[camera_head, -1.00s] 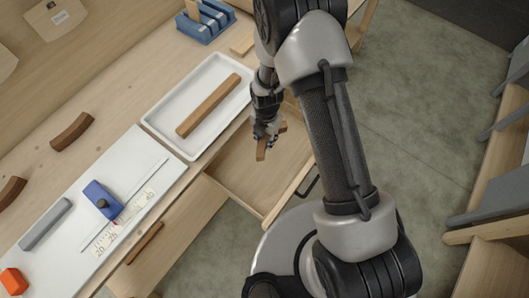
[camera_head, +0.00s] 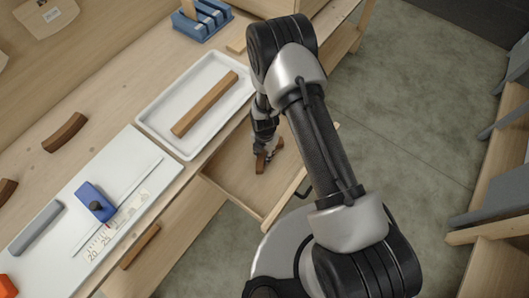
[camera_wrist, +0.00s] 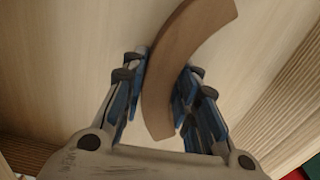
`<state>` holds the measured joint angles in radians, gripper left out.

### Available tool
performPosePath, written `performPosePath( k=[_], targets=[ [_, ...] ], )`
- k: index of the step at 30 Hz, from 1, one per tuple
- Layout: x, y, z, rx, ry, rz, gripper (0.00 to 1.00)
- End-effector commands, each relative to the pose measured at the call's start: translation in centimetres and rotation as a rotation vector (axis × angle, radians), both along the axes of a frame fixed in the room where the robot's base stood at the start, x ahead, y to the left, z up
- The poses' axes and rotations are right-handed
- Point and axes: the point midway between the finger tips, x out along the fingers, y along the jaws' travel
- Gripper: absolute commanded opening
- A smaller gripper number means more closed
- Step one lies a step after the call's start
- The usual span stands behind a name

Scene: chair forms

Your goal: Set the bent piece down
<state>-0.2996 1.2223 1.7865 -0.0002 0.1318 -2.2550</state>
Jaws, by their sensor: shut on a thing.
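The bent piece is a brown curved wooden bar. In the wrist view the bent piece (camera_wrist: 170,62) lies between the blue-padded fingers of my gripper (camera_wrist: 160,85), which is shut on it. In the head view my gripper (camera_head: 264,150) points down inside an open wooden drawer (camera_head: 232,186), and the bent piece (camera_head: 261,164) shows at its fingertips. The pale drawer floor lies beneath the piece. I cannot tell whether the piece touches the floor.
A white tray (camera_head: 158,125) with a straight brown bar (camera_head: 205,104) stands on the bench left of the drawer. A white board (camera_head: 118,170) carries a blue block (camera_head: 96,202) and a grey bar (camera_head: 36,228). Another curved piece (camera_head: 65,132) lies on the bench. The drawer's front floor is clear.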

Motion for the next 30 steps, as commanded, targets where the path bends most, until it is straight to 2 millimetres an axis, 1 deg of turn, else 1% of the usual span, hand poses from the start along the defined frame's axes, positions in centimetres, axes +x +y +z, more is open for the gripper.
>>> performPosePath(
  k=[5,6,15,23,26,28,30],
  targets=[
    [0.0,0.0,-0.3,0.0,0.0,0.0,0.01],
    [0.0,0.0,-0.4,-0.001,0.001,0.0,0.28],
    [0.0,0.0,-0.3,0.0,0.0,0.0,0.47],
    [0.0,0.0,-0.2,0.0,0.0,0.0,0.47],
    [0.0,0.0,0.1,0.0,0.0,0.0,0.47],
    [0.1,0.0,0.8,0.0,-0.001,0.0,0.47],
    [0.1,0.0,1.9,0.001,-0.002,0.0,0.47]
  ],
)
